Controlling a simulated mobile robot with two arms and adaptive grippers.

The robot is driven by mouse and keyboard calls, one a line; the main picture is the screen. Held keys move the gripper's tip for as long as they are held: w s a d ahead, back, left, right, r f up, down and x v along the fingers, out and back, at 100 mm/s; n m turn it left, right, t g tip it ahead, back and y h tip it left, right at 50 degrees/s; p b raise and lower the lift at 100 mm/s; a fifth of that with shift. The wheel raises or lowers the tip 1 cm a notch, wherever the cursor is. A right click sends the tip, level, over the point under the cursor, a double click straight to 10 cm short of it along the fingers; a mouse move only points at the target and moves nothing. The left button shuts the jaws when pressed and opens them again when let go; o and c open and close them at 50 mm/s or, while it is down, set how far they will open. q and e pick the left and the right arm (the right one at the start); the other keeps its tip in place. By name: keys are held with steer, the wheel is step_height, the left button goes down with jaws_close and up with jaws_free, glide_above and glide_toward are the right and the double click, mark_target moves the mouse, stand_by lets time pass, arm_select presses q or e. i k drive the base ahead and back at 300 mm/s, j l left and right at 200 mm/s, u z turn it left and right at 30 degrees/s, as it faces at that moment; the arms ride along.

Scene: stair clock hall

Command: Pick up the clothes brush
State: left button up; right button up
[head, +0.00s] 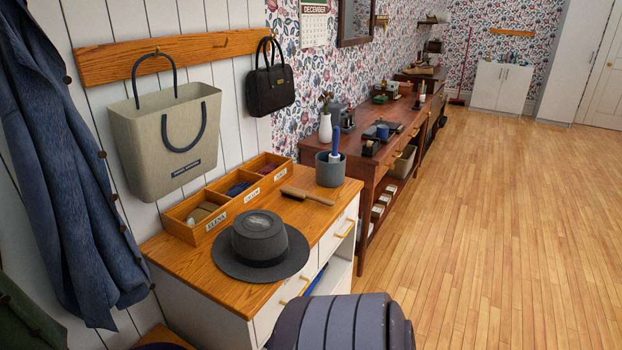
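The clothes brush (306,195) appears to be the wooden-handled brush lying on the oak cabinet top (180,262). It lies in front of a grey pot (330,172), to the right of the divided wooden box. It lies flat, and nothing covers it from this view. Neither of my grippers is in view.
A grey brimmed hat (262,240) lies on the cabinet in front of the brush. A labelled box (228,205) with compartments stands along the wall. A beige bag (165,140) and a black handbag (270,88) hang above. The wooden floor (490,230) at right is clear.

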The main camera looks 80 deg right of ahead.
mark_target(286, 192)
steer(key=z, duration=2.1)
steer(key=l+u, duration=0.2)
steer(key=u, duration=0.4)
steer(key=i+l+u, duration=0.15)
steer(key=l+u, duration=0.15)
steer(key=l, duration=0.15)
steer(key=i+l+u, duration=0.1)
steer(key=l+u, duration=0.15)
steer(key=l, duration=0.2)
steer(key=l+u, duration=0.3)
steer(key=l, duration=1.45)
steer(key=i+u, duration=0.05)
